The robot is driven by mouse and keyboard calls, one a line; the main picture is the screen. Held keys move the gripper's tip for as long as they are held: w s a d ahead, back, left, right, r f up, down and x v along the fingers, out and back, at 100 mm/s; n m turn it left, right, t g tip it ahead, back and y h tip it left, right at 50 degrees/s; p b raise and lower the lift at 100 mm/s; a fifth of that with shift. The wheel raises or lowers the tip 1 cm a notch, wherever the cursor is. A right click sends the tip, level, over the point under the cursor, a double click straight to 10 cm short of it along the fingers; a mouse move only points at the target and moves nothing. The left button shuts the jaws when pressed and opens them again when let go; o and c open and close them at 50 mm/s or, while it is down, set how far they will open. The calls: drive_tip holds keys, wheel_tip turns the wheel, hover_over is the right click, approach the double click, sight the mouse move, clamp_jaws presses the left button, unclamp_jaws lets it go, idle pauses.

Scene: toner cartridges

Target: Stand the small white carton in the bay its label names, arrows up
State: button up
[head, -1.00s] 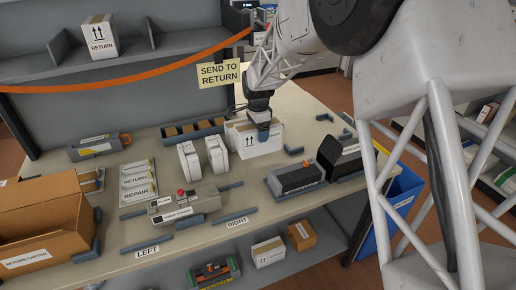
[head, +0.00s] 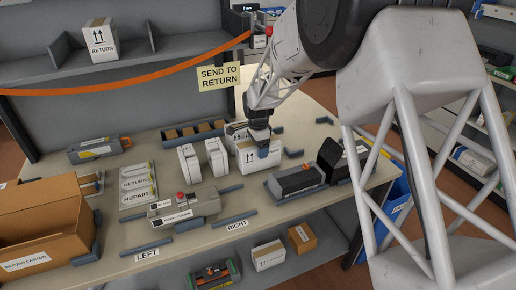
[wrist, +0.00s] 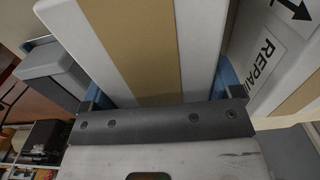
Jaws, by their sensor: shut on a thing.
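My gripper (head: 262,148) is shut on a white carton (head: 274,160) with tan tape at the table's back middle. Arrows on its near face point up, and a blue finger covers part of that face. I cannot tell whether its base touches the table. In the wrist view the gripper (wrist: 165,95) has a white taped surface (wrist: 198,45) between its blue fingers. A white face marked REPAIR (wrist: 262,62) with an arrow shows to the right; I cannot tell if it is a separate carton. A flat board (head: 137,184) carries RETURN and REPAIR labels.
Two white upright pieces (head: 216,157) stand just left of the carton, before a divided tray (head: 195,133). A grey and black unit (head: 296,178) is at its right front. A cartridge (head: 183,206) lies in front; a RETURN carton (head: 100,40) stands on the shelf.

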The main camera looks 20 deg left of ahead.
drive_tip(key=shift+f, duration=0.3)
drive_tip(key=shift+f, duration=0.1)
drive_tip(key=o, duration=1.1)
drive_tip(key=shift+f, duration=0.1)
drive_tip(key=shift+c, duration=0.2)
wheel_tip(320, 180, up, 12)
drive_tip(key=shift+r, duration=0.15)
idle(0.5)
